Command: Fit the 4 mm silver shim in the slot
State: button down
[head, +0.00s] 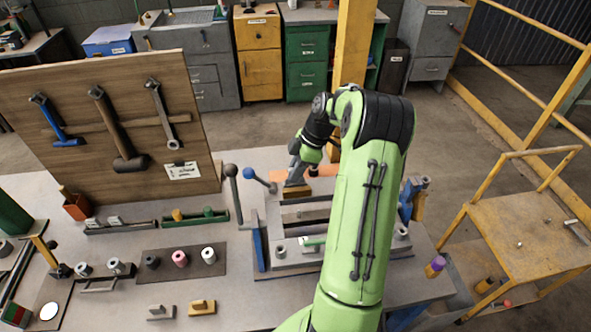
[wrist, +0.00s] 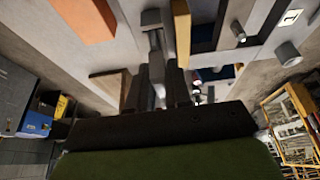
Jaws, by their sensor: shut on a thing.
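My gripper (head: 298,178) is low over the back of the bench fixture, beside a tan block (head: 295,192). In the wrist view my gripper (wrist: 160,85) is shut on a narrow grey piece (wrist: 157,62) between its dark fingers. It looks like a silver shim, but its thickness cannot be told. The fixture (head: 292,232) is a grey frame with long channels. My arm hides its right part, and I cannot make out which gap is the slot. A small grey tabbed piece (head: 160,312) and a brass-coloured one (head: 202,307) lie at the bench's front.
A dark mat (head: 236,262) with several rings lies further left. A wooden tool board (head: 80,155) rises at the back left. A yellow cart (head: 530,215) stands right of the bench.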

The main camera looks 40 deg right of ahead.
jog(key=shift+f+b, duration=0.4)
jog(key=shift+f, duration=0.1)
jog(key=c, duration=1)
grip_release()
jog(key=shift+o, duration=0.2)
jog(key=shift+r, duration=0.15)
jog(key=p+v, duration=0.3)
jog(key=v, duration=1.2)
jog(key=shift+r+p, duration=0.3)
